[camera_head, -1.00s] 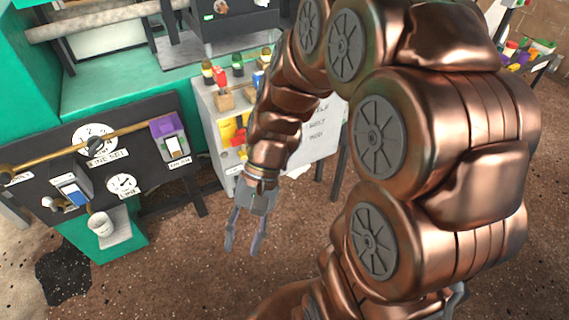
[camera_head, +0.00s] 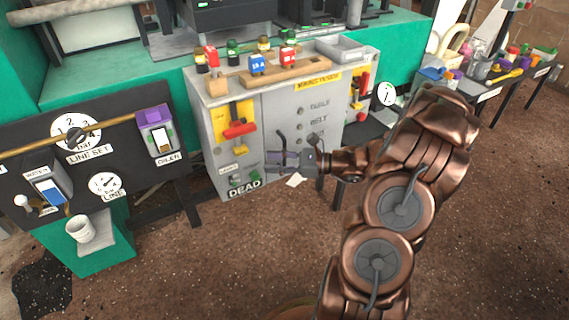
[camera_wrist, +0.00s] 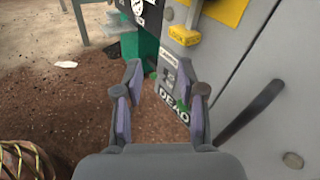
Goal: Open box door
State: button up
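The grey box (camera_head: 215,95) stands against the green machine, and its front door panel (camera_head: 320,150) looks shut. A dark bar handle (camera_head: 283,139) stands on the front, close behind my gripper (camera_head: 270,160). In the wrist view the dark handle (camera_wrist: 250,112) is to the right of my gripper (camera_wrist: 160,88), outside the fingers. The fingers are spread with nothing between them. The wrist view shows the grey front (camera_wrist: 285,75) at right and a "DEAD" label (camera_wrist: 173,102) beyond the fingers. Contact between gripper and handle cannot be told from the head view.
A red lever (camera_head: 240,128) on a yellow plate is left of the handle. Colored plugs on a wooden block (camera_head: 270,75) and a grey tray (camera_head: 340,48) sit on top. A dark gauge panel (camera_head: 120,150) stands at left. Brown floor in front is mostly clear.

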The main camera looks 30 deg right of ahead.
jog(key=d+f+m+t+h+b, duration=0.2)
jog(key=d+f+m+t+h, duration=0.35)
jog(key=d, duration=0.55)
jog(key=shift+g+y, duration=0.55)
jog(key=shift+y, duration=0.3)
jog(key=shift+d+f+b+x, duration=0.15)
jog(key=shift+b+x, duration=0.25)
jog(key=shift+x, duration=0.85)
jog(key=shift+f+b+x, duration=0.25)
jog(key=shift+b+x, duration=0.1)
jog(key=shift+x, duration=0.9)
jog(key=shift+d+f+b+x, duration=0.15)
jog(key=shift+b+x, duration=0.25)
jog(key=shift+x, duration=0.85)
jog(key=shift+a, duration=0.1)
grip_shut()
